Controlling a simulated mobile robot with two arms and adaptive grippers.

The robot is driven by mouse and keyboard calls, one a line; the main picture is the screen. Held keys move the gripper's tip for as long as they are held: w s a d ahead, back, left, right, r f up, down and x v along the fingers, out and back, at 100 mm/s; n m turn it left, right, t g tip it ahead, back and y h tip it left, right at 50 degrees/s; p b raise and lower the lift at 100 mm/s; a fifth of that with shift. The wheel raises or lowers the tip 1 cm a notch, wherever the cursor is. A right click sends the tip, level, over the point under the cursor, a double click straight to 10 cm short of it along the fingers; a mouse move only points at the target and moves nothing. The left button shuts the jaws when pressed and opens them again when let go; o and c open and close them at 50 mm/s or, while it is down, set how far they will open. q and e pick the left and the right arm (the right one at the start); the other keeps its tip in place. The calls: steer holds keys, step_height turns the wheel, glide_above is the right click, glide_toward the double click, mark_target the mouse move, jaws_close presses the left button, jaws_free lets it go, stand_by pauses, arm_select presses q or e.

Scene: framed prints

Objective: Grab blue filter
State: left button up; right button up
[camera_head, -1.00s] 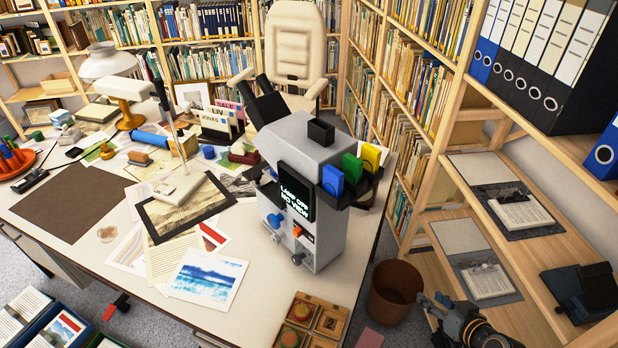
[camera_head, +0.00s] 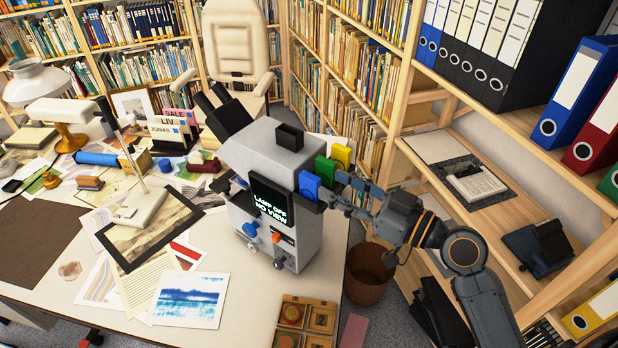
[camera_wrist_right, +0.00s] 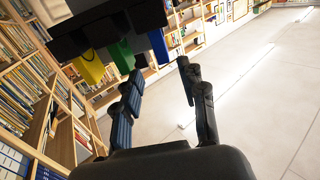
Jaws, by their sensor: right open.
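The blue filter (camera_head: 309,186) stands upright in the side holder of a grey microscope-like device (camera_head: 262,170) on the desk. A green filter (camera_head: 325,171) and a yellow filter (camera_head: 340,155) stand behind it in the same row. My right gripper (camera_head: 335,192) is open and empty, its fingertips close to the right side of the blue filter. In the right wrist view the blue filter (camera_wrist_right: 158,46) shows just beyond the gap between the open fingertips (camera_wrist_right: 160,70). I cannot tell whether they touch it. My left gripper is not in view.
The device's dark screen reads "LAMP OFF NO VIEW". Papers and a blue print (camera_head: 188,300) lie on the desk (camera_head: 240,315). A wooden tray (camera_head: 305,318) sits at its front edge. A brown bin (camera_head: 368,275) stands below my right arm. Shelves with binders (camera_head: 572,95) are on the right.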

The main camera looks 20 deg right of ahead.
mark_target(311, 176)
steer(key=p+x, duration=0.2)
steer(key=x, duration=0.1)
steer(key=p+x, duration=0.2)
steer(key=x, duration=0.1)
steer(key=shift+s+a+r, duration=0.1)
steer(key=shift+a, duration=0.4)
steer(key=shift+c, duration=1)
jaws_close()
